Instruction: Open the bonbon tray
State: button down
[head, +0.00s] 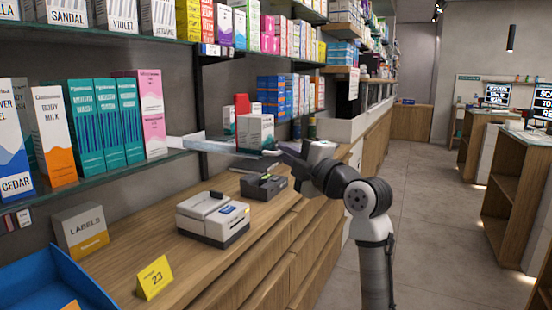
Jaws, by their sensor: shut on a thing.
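A pale, shallow, glass-like tray (213,144), which I take to be the bonbon tray, sticks out at shelf height above the back of the wooden counter. A grey-white box and a red item show at its right part. My gripper (272,152) is at the tray's front right edge, shut, with its fingertips on what looks like the edge or a handle. The fingertips are small here, so the exact grip is hard to see. My dark wrist hides part of the counter behind it. The tray's inside is not clearly visible.
Below on the counter stand a dark device (263,187) and a white printer (213,218). A labels box (80,231), a yellow number card (154,278) and a blue bin (50,285) are nearer. Shelves of boxes line the left wall. The floor (425,220) at right is clear.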

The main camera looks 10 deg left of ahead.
jog(key=shift+d+f, duration=0.1)
jog(key=shift+d, duration=0.1)
jog(key=c, duration=1.5)
grip_release()
jog(key=shift+s+d, duration=0.1)
jog(key=shift+d, duration=0.1)
jog(key=shift+a, duration=0.1)
jog(key=b+v, duration=0.2)
jog(key=v, duration=1.1)
jog(key=shift+s+d, duration=0.25)
jog(key=shift+d, duration=0.1)
